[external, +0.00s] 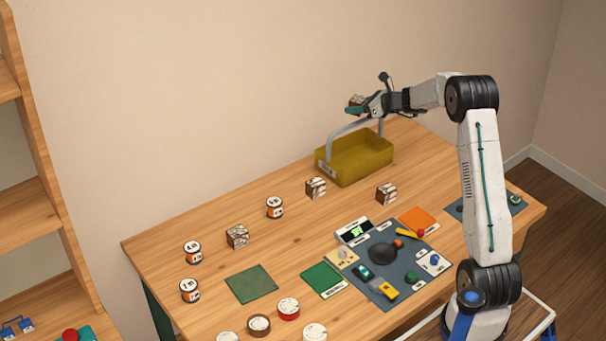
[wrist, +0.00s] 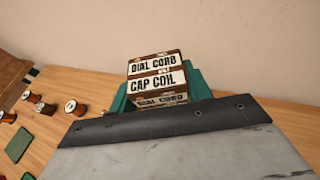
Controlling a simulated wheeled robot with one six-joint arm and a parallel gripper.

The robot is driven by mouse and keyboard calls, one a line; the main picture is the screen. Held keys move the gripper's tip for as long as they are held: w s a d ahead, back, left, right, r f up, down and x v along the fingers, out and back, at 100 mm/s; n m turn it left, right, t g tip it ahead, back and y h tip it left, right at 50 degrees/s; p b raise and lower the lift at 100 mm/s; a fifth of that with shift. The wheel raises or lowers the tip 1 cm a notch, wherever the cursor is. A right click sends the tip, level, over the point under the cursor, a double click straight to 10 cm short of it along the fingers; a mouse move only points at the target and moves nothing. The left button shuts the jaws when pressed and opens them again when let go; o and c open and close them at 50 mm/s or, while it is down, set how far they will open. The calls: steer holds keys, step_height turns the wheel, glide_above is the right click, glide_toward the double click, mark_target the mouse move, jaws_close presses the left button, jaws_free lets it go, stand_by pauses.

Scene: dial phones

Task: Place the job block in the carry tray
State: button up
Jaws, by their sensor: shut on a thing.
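The carry tray (external: 352,170) is a yellow open box with a grey arched handle (external: 343,133), at the back of the table in the external view. My gripper (external: 358,106) is above the tray, close to the top of the handle; I cannot tell whether it touches it. It is shut on a brown and white block (wrist: 157,77), whose faces read "DIAL CORD" and "CAP COIL" in the wrist view. The held block also shows small in the external view (external: 355,99). The tray is not seen in the wrist view, and most of its inside is hidden.
Similar blocks stand on the table: one left of the tray's front (external: 316,187), one to its right (external: 387,193), one further left (external: 237,236). Several labelled cylinders (external: 275,207) stand on the left. A dark mat (external: 407,280) with small parts lies at the front.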

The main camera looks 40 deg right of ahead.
mark_target(357, 115)
steer(key=shift+f, duration=1.75)
steer(key=shift+f, duration=0.15)
steer(key=o, duration=1)
